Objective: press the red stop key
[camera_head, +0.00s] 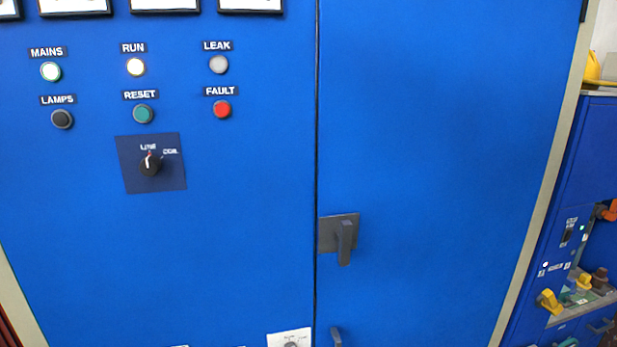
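No key labelled stop shows in the head view. The only red round element is the one under the FAULT label (222,109), on the upper left of the blue cabinet front; I cannot tell whether it is a lamp or a key. Beside it are a green RESET button (144,114) and a black LAMPS button (62,119). Neither of my grippers is in view.
A rotary switch (151,165) sits on a dark plate below the buttons. A dark door handle (343,238) sticks out right of the vertical seam. Part of a white-plated switch (290,339) shows at the bottom. A second blue unit (595,150) with coloured fittings stands at the right.

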